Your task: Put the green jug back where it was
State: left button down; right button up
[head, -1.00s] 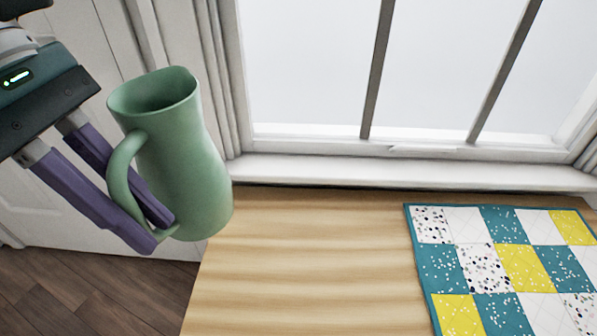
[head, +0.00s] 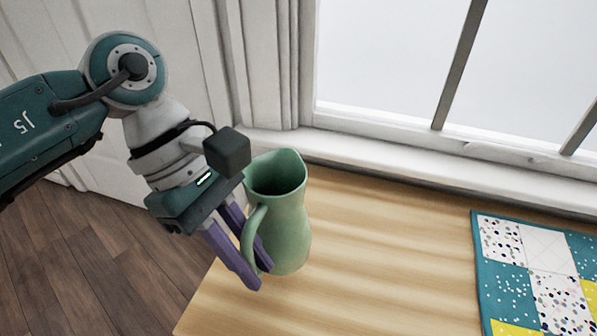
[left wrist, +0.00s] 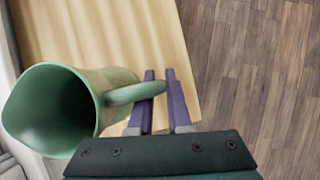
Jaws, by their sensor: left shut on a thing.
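The green jug (head: 285,225) is upright at the left part of the wooden cabinet top in the head view, its open mouth facing up. My left gripper (head: 256,275) has its purple fingers shut on the jug's handle, on the jug's left side. In the left wrist view the jug (left wrist: 55,108) is at the left, and the handle reaches between the two fingers of the gripper (left wrist: 158,78). I cannot tell whether the jug's base touches the wood. My right gripper is not in view.
The wooden top (head: 390,245) is clear between the jug and a teal, yellow and white patchwork quilt (head: 530,265) at the right. A window with a white sill (head: 400,165) runs along the back. The top's left edge drops to a dark wood floor (head: 80,260).

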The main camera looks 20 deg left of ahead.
pick_arm(q)
notch_tip(320, 180, down, 4)
jog(key=shift+d+r+b, duration=0.1)
jog(key=shift+r+b, duration=0.05)
jog(key=shift+b, duration=0.75)
jog(key=shift+f, duration=0.35)
jog(key=shift+f+b, duration=0.2)
jog(key=shift+b, duration=0.1)
jog(key=c, duration=0.8)
grip_release()
jog(key=shift+c, duration=0.2)
